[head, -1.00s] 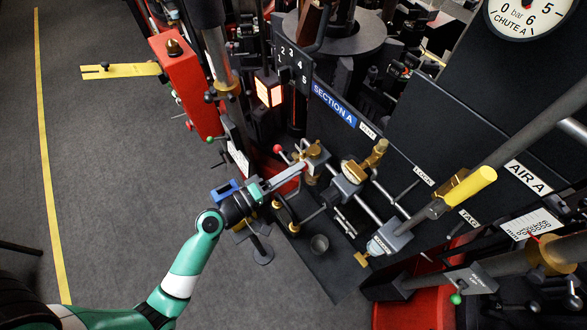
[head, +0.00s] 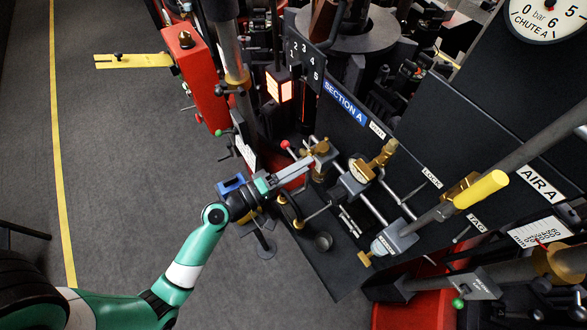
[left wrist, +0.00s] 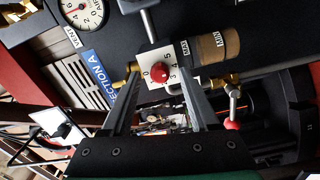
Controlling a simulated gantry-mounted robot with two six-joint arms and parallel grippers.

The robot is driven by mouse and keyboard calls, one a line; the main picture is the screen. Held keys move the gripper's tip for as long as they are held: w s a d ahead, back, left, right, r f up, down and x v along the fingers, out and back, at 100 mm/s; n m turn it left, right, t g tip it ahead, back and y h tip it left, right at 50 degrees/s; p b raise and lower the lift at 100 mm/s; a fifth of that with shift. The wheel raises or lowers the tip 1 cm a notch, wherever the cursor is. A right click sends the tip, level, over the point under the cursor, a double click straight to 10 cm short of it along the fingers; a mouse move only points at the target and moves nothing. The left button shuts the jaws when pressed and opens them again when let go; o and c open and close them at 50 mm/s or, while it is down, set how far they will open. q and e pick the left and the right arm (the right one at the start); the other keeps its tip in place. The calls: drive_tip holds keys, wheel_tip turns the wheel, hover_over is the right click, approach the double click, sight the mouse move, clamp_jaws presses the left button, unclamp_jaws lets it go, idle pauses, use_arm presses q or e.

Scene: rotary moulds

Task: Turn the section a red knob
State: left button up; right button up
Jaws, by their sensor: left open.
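In the left wrist view the round red knob (left wrist: 160,75) sits on a pale, numbered dial plate (left wrist: 156,62) beside a brass cylinder (left wrist: 220,46). My left gripper (left wrist: 160,68) is open, with one finger on each side of the knob in that view. I cannot tell whether the fingers touch it. In the head view my left gripper (head: 306,168) reaches to the brass fittings (head: 322,148) below the SECTION A sign (head: 345,103). The knob's face does not show clearly there. The right gripper is not in view.
A lever with a red ball (left wrist: 232,125) stands right of the gripper in the left wrist view. A grey pipe with a yellow handle (head: 481,189) crosses the head view at right. A red box (head: 197,78) stands at left. Open floor (head: 120,190) lies left.

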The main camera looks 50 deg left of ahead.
use_arm(q)
drive_tip(key=s+a+b, duration=0.1)
drive_tip(key=s+b, duration=0.1)
drive_tip(key=s, duration=0.9)
drive_tip(key=shift+s, duration=0.3)
